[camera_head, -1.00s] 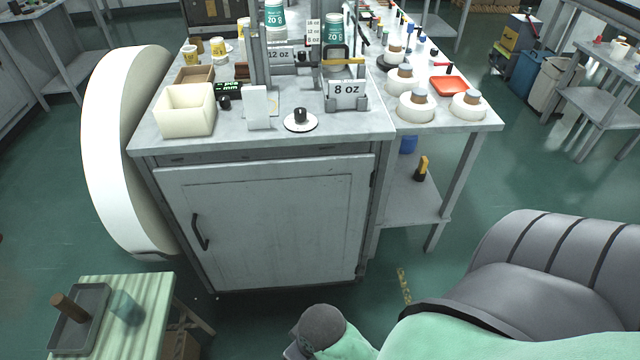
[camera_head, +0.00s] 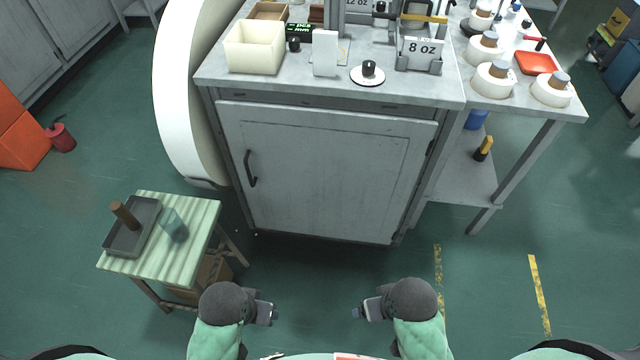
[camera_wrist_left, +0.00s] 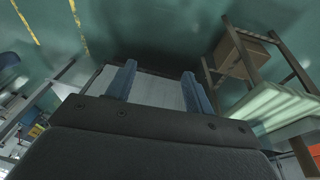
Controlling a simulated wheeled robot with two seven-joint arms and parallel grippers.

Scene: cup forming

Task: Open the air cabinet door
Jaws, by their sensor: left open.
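The grey cabinet door (camera_head: 330,170) is closed on the front of the workbench cabinet. Its dark vertical handle (camera_head: 250,168) is on the door's left side; hinges show on the right edge. My left gripper (camera_head: 272,312) is low in front of the cabinet, below and slightly right of the handle, apart from it. In the left wrist view its two blue fingers (camera_wrist_left: 158,82) are spread and empty, with a pale grey surface beyond them. My right gripper (camera_head: 360,312) is at the same height to the right, apart from the door; its finger gap is too small to judge.
A small striped side table (camera_head: 185,245) with a dark tray (camera_head: 133,240) stands left of my left gripper. A cardboard box (camera_wrist_left: 238,55) sits under it. A large white round body (camera_head: 180,100) flanks the cabinet's left side. Floor before the door is clear.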

